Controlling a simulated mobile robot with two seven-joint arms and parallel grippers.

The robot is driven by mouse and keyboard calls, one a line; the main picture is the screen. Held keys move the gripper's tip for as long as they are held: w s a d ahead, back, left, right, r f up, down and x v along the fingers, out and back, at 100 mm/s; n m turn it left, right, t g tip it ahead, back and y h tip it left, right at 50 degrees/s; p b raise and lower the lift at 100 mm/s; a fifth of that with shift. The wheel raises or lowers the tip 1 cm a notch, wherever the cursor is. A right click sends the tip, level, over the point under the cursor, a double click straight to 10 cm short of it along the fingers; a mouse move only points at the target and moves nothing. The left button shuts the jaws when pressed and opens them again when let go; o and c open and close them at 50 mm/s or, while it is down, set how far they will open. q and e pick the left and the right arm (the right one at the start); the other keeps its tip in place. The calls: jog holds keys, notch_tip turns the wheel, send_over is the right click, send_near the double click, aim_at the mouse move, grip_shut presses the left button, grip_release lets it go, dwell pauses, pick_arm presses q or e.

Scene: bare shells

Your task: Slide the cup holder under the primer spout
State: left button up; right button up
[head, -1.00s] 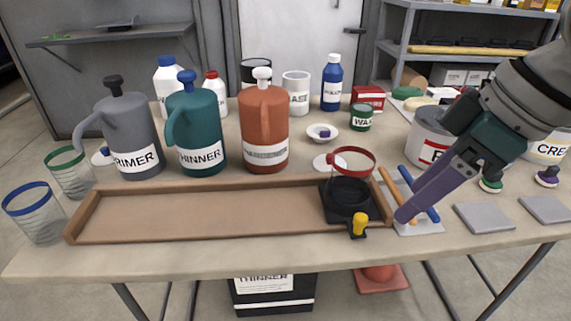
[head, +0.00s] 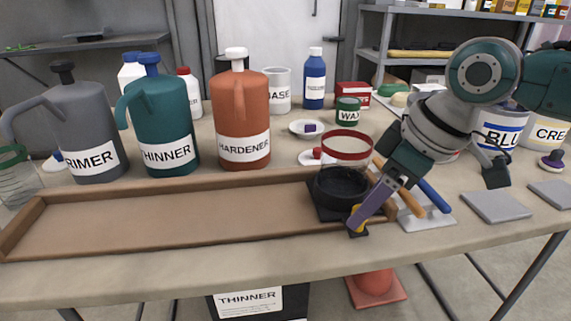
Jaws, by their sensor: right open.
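The black cup holder (head: 323,213) sits at the right end of the long wooden tray (head: 150,254). A clear cup with a red rim (head: 346,158) stands in it. My left gripper is not in view.
The teal THINNER can (head: 162,122) and the orange HARDENER can (head: 242,112) stand behind the tray. The tray's floor is bare left of the holder. A spatula-like tool with a blue handle (head: 434,196) lies just right of the tray. A green-rimmed glass (head: 15,178) stands at far left.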

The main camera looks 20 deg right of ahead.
jog(key=shift+f, duration=0.15)
jog(key=shift+c, duration=0.3)
grip_shut()
dwell(1.1)
